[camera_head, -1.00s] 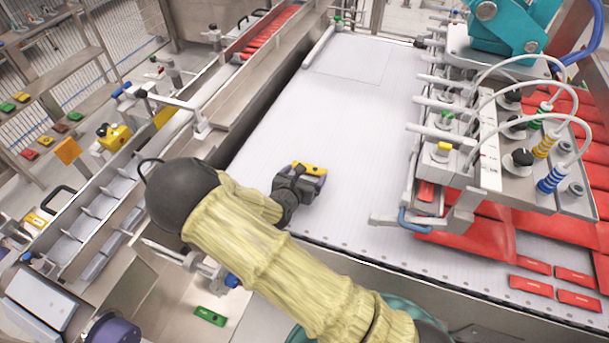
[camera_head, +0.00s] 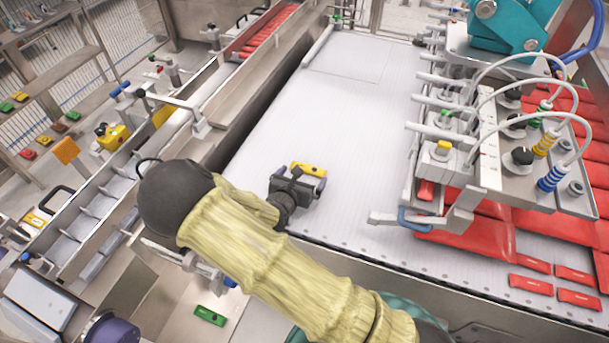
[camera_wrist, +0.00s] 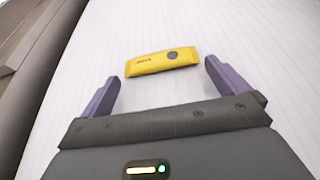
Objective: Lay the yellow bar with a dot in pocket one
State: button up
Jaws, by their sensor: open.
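The yellow bar (camera_head: 309,169) lies flat on the white belt. In the wrist view the yellow bar (camera_wrist: 155,63) shows a dark round dot near its right end and small print near its left end. My gripper (camera_head: 298,179) is open and empty, low over the belt beside the bar. In the wrist view the purple fingertips of my gripper (camera_wrist: 162,76) are spread wide, and the bar lies just beyond them, apart from both. A row of divided pockets (camera_head: 95,213) runs along the metal channel at left; I cannot tell which is pocket one.
A suction-cup head with hoses (camera_head: 520,150) stands over red packs (camera_head: 470,235) at right. A metal rail (camera_head: 225,110) borders the belt's left side. A green bar (camera_head: 209,316) lies below my arm. The belt (camera_head: 350,125) is clear around the yellow bar.

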jog(key=b+v, duration=0.1)
jog(key=v, duration=0.9)
jog(key=shift+s, duration=0.3)
jog(key=shift+c, duration=0.4)
